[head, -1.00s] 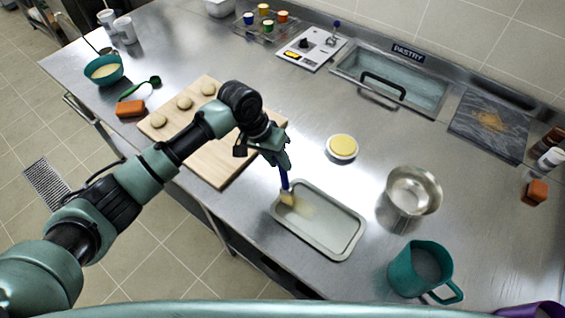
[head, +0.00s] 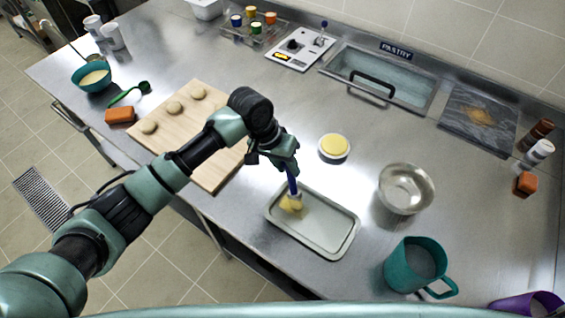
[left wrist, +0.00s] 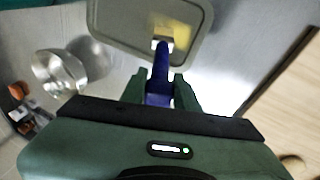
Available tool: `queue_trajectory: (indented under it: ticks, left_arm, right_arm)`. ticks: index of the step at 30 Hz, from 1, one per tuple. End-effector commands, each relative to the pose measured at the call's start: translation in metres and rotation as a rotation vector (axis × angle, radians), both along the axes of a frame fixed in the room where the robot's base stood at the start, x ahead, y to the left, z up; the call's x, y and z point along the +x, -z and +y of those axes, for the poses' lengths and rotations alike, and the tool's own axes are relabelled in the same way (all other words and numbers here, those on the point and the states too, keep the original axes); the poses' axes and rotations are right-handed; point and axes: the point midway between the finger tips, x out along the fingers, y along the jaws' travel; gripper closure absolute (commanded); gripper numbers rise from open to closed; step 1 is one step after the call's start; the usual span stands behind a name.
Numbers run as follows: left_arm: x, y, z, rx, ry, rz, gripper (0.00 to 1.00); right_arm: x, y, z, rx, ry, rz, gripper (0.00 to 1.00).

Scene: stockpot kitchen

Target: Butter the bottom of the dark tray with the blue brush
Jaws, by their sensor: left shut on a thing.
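My left gripper (head: 287,163) is shut on the blue brush (head: 292,184), held handle up, with its head down at the left end of the tray. The tray (head: 335,240) is a shallow rounded rectangle that looks light grey, not dark. A yellowish patch shows on its bottom around the bristles. In the left wrist view, the brush (left wrist: 160,75) sits between the gripper's fingers (left wrist: 160,88), its tip over the tray (left wrist: 120,22) beside a yellow smear. A round dish of yellow butter (head: 334,146) stands behind the tray. My right gripper is out of view.
A metal bowl (head: 406,188) and a teal jug (head: 415,264) stand right of the tray. A wooden board (head: 215,172) with dough balls lies to the left, under my arm. The sink (head: 385,75) is at the back. Bare steel counter lies between dish and bowl.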

Motion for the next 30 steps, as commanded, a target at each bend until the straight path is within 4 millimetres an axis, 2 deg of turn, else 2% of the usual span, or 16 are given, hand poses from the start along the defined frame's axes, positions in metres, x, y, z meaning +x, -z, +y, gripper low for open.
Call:
queue_trajectory:
  ticks: [7, 16, 24, 30]
  left_arm:
    - [-0.014, 0.000, -0.019, -0.001, 0.003, 0.001, 1.00]
    - [-0.021, 0.000, -0.028, -0.001, 0.002, 0.002, 1.00]
    - [-0.034, 0.000, -0.047, -0.001, 0.003, 0.001, 1.00]
    - [-0.039, 0.001, -0.053, 0.000, 0.001, 0.001, 1.00]
  right_arm:
    - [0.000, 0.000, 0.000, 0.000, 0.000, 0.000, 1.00]
    - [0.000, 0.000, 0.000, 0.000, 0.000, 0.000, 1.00]
    - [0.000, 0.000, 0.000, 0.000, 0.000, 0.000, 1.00]
    - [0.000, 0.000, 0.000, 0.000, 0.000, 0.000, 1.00]
